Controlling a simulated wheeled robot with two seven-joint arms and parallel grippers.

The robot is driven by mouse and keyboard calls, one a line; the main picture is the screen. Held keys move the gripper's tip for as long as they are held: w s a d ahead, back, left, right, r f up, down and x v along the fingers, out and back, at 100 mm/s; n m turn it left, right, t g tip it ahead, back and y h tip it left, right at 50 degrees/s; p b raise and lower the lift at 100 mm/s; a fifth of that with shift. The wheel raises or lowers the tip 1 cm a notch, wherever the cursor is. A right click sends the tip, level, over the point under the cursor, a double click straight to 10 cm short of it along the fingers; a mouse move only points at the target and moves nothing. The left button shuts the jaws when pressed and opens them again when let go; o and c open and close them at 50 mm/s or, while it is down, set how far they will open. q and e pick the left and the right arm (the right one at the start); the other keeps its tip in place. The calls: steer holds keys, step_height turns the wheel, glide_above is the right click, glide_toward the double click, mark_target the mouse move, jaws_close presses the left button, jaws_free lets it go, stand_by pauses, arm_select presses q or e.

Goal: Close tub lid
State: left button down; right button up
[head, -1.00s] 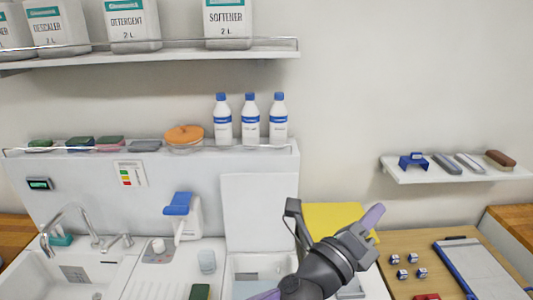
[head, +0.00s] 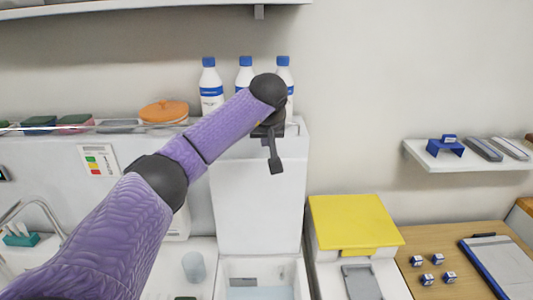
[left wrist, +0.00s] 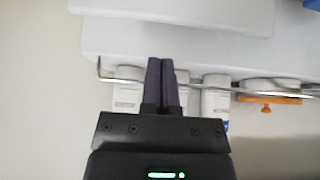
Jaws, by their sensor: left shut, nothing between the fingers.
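The tub (head: 222,285) is a white open box at the bottom centre of the head view, with a grey-blue patch inside. Its white lid (head: 258,205) appears to stand upright behind the opening, against the back panel. In the left wrist view the two dark purple fingers (left wrist: 160,75) are shut together and empty, in front of the rail and bottles; contact with the lid cannot be told. My right gripper is not in view.
White bottles with blue caps (head: 209,85) stand on the ledge behind my left wrist, beside an orange-lidded dish (head: 164,112). A yellow-lidded box (head: 352,220) stands right of the tub. A wooden table (head: 455,250) holds small cubes and a clipboard. A wall shelf (head: 470,160) is at right.

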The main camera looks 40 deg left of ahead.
arm_select(q)
steer(key=x, duration=0.7)
steer(key=shift+w+f, duration=0.1)
steer(key=shift+w, duration=0.05)
